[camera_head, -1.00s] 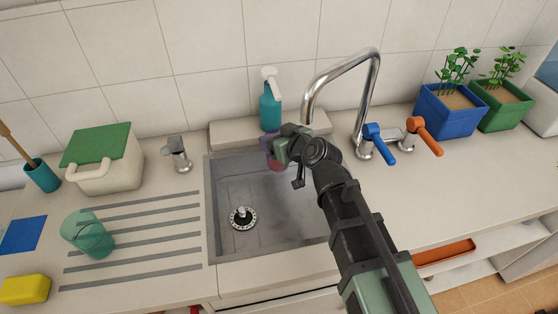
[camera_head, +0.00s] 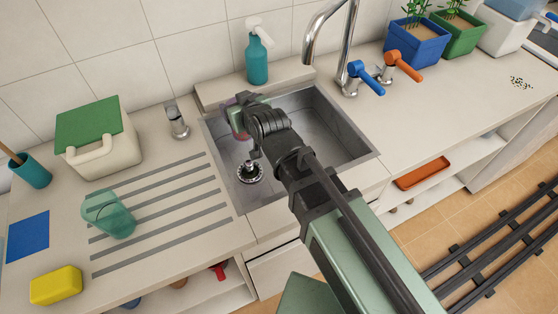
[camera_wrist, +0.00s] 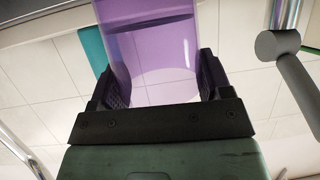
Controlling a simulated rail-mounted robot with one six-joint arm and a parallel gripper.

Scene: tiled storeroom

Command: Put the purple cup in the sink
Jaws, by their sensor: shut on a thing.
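The purple cup (camera_wrist: 150,45) is translucent and fills the top middle of the wrist view, between the two dark fingers of my gripper (camera_wrist: 160,88). My gripper is shut on it. In the head view, a small part of the purple cup (camera_head: 233,118) shows behind my gripper (camera_head: 240,120), over the left back part of the sink. The grey sink (camera_head: 325,117) is set into the counter, with a round drain (camera_head: 250,172) at its bottom. My arm covers part of the basin, and I cannot tell how high the cup is above it.
A teal spray bottle (camera_head: 257,58) stands on the ledge behind the sink. The chrome faucet (camera_head: 345,40) rises at the back right, beside blue and orange levers.

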